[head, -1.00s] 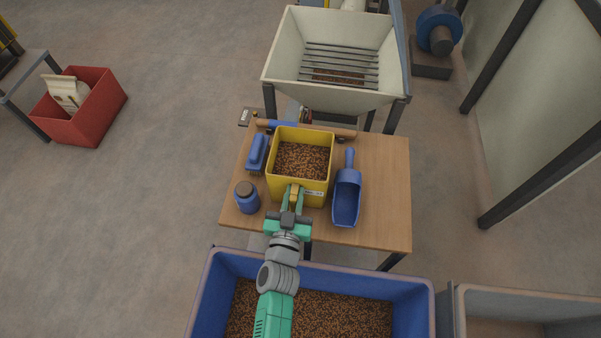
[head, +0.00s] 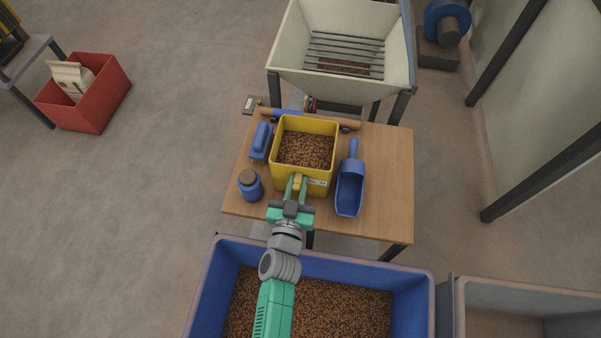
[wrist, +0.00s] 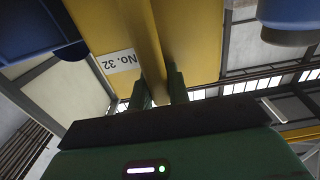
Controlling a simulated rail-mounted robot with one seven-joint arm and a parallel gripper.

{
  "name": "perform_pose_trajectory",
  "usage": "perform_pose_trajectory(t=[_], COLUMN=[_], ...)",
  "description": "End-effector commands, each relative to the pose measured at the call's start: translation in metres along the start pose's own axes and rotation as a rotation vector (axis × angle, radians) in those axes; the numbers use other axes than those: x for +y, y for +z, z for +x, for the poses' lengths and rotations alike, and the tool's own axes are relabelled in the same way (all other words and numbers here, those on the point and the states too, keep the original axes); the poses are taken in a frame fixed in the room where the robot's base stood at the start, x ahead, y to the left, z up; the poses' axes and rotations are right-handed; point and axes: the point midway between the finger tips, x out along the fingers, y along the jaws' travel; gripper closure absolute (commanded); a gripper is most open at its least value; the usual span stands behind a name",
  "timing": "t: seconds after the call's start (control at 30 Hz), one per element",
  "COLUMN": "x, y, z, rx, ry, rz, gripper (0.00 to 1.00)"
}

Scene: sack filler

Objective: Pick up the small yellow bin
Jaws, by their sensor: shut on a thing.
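The small yellow bin (head: 283,177), filled with brown pellets, is upright at the middle of the wooden table. My gripper (head: 297,184) reaches it from the near side and is shut on the upright yellow grip on its front wall. In the wrist view, the green fingers (wrist: 159,92) are on either side of this yellow grip (wrist: 147,50), beside the white "No. 32" label (wrist: 119,61) on the bin (wrist: 105,25). The bin's underside is hidden, so I cannot tell whether it touches the table.
On the table (head: 388,190), a blue scoop (head: 350,185) lies right of the bin. A blue brush (head: 261,141) and a blue jar (head: 250,188) are to its left. A hopper (head: 345,80) with bars stands behind; a blue pellet tub (head: 330,262) is in front.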

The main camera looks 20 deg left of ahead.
Motion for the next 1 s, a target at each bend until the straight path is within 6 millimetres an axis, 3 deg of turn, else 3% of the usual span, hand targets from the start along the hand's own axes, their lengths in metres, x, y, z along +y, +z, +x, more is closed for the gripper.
perform_pose_trajectory(t=[0.2, 0.4, 0.57, 1.0], x=[0.000, 0.000, 0.000, 0.000], y=[-0.059, -0.093, -0.101, -0.099], z=[0.001, 0.000, 0.000, 0.000], rx=[0.005, 0.003, 0.003, 0.003], ry=[0.001, 0.000, 0.000, 0.001], rz=[0.001, 0.001, 0.000, 0.000], gripper=[1.00, 1.00, 1.00, 1.00])
